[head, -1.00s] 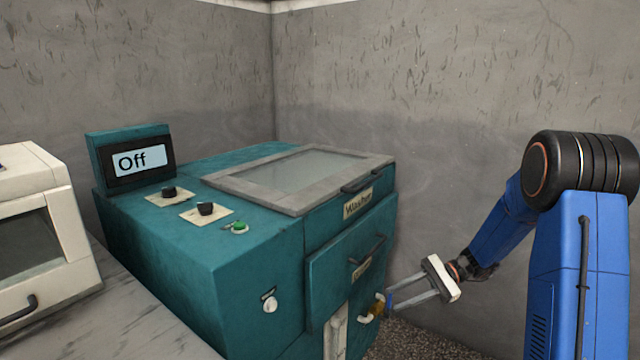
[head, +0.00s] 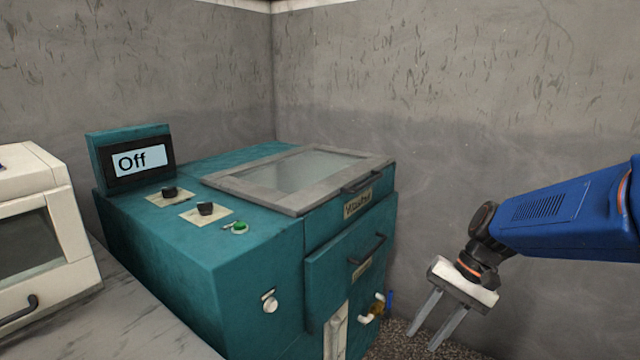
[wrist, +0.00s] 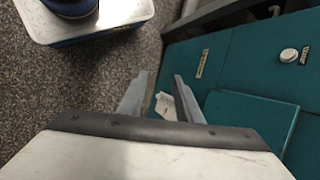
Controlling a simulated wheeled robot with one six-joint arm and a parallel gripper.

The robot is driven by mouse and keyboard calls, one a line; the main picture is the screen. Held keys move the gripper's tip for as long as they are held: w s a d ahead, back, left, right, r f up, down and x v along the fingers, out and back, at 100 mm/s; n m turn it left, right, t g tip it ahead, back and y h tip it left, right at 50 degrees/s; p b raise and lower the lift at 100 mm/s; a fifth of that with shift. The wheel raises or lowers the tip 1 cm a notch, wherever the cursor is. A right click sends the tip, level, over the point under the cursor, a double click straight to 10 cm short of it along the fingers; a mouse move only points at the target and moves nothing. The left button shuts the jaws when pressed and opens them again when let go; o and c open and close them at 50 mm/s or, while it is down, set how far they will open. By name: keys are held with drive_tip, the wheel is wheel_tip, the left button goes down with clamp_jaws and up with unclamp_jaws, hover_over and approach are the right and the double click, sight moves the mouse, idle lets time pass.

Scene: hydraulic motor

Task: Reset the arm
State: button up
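My gripper (head: 436,332) hangs at the lower right in the head view, its two grey fingers spread apart and pointing down. Nothing is between the fingers. It is to the right of the teal washer (head: 255,290) and apart from it. In the wrist view my gripper (wrist: 160,98) shows both fingers apart and empty, with the washer's teal front (wrist: 235,65) to the right.
The washer has a display (head: 138,160) reading "Off", a glass lid (head: 300,170), a drawer handle (head: 367,250) and a small yellow-brown fitting (head: 378,307) low on its side. A white machine (head: 45,230) stands left. Grey walls close the back; speckled floor is at lower right.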

drive_tip(key=s+d+r+n+t+h, duration=0.3)
drive_tip(key=s+d+n+t+h, duration=0.1)
drive_tip(key=s, duration=0.8)
drive_tip(key=shift+s+d+n+t+h, duration=0.15)
drive_tip(key=shift+d+n+t+h, duration=0.15)
drive_tip(key=shift+d+t+h, duration=0.75)
drive_tip(key=shift+d+y, duration=0.25)
drive_tip(key=shift+d, duration=0.05)
idle(0.7)
